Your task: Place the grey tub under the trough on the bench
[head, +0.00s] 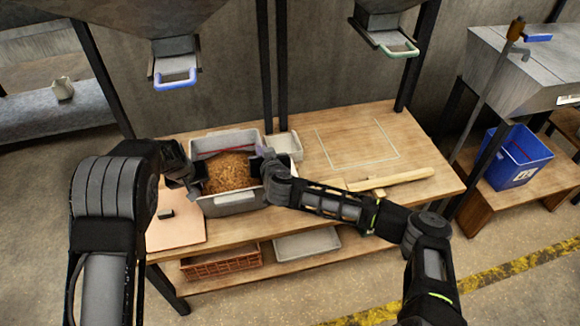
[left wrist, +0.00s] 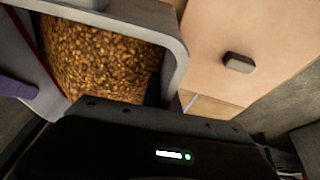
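The grey tub (head: 228,203) stands on the wooden table, filled with brown grain (head: 230,172). The left wrist view shows its rim (left wrist: 176,60) and the grain (left wrist: 105,65) up close. My left gripper (head: 183,178) is at the tub's left side, with a dark finger near the inner wall. My right gripper (head: 266,166) is at its right side. Both grippers' closure on the walls is hidden. The grey trough (head: 515,75) is at the far right, above a low wooden bench (head: 483,203). A blue tub (head: 517,160) stands on that bench.
Hopper spouts with a blue handle (head: 176,80) and a green handle (head: 400,50) hang above the table. A pale box (head: 285,146) is beside the tub. A wooden paddle (head: 390,180) lies to the right. A red crate (head: 222,262) and tray (head: 307,244) sit below.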

